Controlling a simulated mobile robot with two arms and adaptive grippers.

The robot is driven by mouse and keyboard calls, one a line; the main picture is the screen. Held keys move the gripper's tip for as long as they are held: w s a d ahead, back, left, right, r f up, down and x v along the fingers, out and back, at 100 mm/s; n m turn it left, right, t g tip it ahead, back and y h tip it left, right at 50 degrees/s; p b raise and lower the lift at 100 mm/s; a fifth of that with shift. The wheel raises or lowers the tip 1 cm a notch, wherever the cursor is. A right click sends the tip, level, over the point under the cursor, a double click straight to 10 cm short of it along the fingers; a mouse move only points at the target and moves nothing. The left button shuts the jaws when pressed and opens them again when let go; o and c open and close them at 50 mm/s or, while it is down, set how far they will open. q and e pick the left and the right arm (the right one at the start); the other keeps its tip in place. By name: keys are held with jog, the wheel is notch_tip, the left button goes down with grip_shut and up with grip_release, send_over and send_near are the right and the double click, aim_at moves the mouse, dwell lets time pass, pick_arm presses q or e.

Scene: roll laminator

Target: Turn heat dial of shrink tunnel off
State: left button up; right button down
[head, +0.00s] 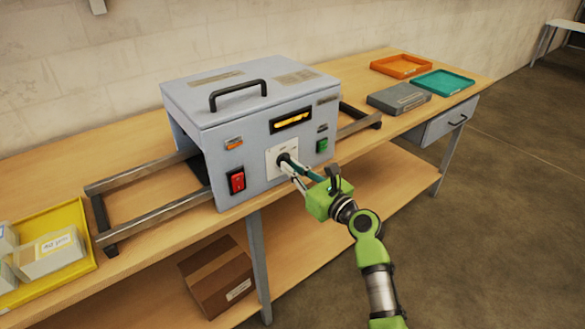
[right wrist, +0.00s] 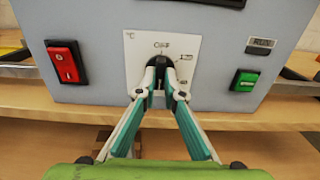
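The shrink tunnel (head: 222,110) is a grey box machine on the wooden bench. Its heat dial (head: 283,158) is a black knob on a white plate (head: 273,164) on the front. In the right wrist view the dial (right wrist: 159,65) sits below an "OFF" mark at the top of the plate (right wrist: 135,50). My right gripper (head: 287,166) reaches the dial, and its fingertips (right wrist: 160,82) close on the knob from both sides. The fingers partly hide the dial, so I cannot tell where it points. My left gripper is not in view.
A red switch (head: 237,182) is left of the dial and a green button (head: 322,145) right of it. Metal rails (head: 150,181) extend from the tunnel. A yellow tray (head: 75,215) holds boxes at left; orange (head: 401,66) and teal (head: 443,83) trays sit far right.

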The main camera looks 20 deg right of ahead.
jog(key=shift+n, duration=0.3)
jog(key=shift+r+n, duration=0.15)
jog(key=shift+n, duration=17.45)
jog(key=c, duration=2.1)
grip_release()
jog(key=shift+c, duration=0.2)
